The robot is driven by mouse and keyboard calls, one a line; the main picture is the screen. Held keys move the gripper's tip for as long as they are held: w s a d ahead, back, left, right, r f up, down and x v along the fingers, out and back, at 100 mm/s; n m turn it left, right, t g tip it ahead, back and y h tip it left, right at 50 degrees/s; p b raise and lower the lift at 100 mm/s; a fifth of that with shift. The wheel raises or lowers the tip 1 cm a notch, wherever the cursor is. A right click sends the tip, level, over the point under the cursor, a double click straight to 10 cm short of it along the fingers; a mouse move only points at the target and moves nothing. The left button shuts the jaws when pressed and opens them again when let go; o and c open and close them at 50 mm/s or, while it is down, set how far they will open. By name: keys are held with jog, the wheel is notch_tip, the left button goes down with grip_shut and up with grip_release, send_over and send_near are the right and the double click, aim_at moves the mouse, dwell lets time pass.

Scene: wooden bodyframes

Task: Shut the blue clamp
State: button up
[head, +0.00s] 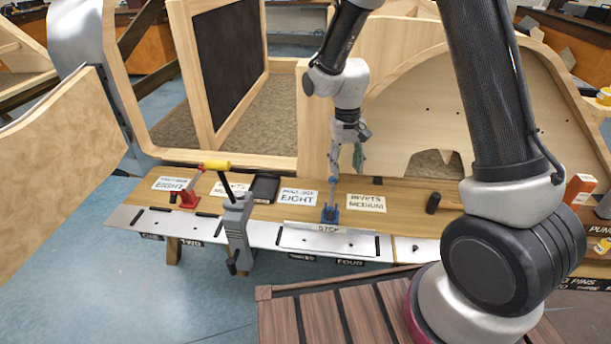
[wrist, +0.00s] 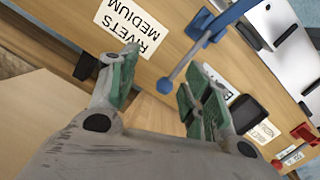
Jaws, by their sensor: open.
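The blue clamp (head: 330,214) is mounted near the front edge of the wooden bench, behind the plate marked STOP. Its handle stands up from the base. In the wrist view the blue clamp (wrist: 208,38) is at the upper right, and its rod runs down-left to a round knob (wrist: 165,86) that appears between my fingers. My gripper (head: 358,157) is open and points down, just above and right of the handle. In the wrist view my gripper (wrist: 163,68) shows green pads spread apart. Whether they touch the knob I cannot tell.
A black tray (head: 264,188) lies between labels. Wooden bodyframes (head: 240,80) rise behind the bench.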

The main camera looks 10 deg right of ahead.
aim_at(332, 196)
jog(key=shift+m+t, duration=0.3)
jog(key=shift+t, duration=0.3)
jog(key=w, duration=0.1)
jog(key=w+a, duration=0.2)
jog(key=shift+w+a+r, duration=0.1)
jog(key=shift+w+r, duration=0.2)
jog(key=shift+r, duration=0.1)
notch_tip(332, 196, down, 8)
jog(key=shift+r, duration=0.15)
grip_shut()
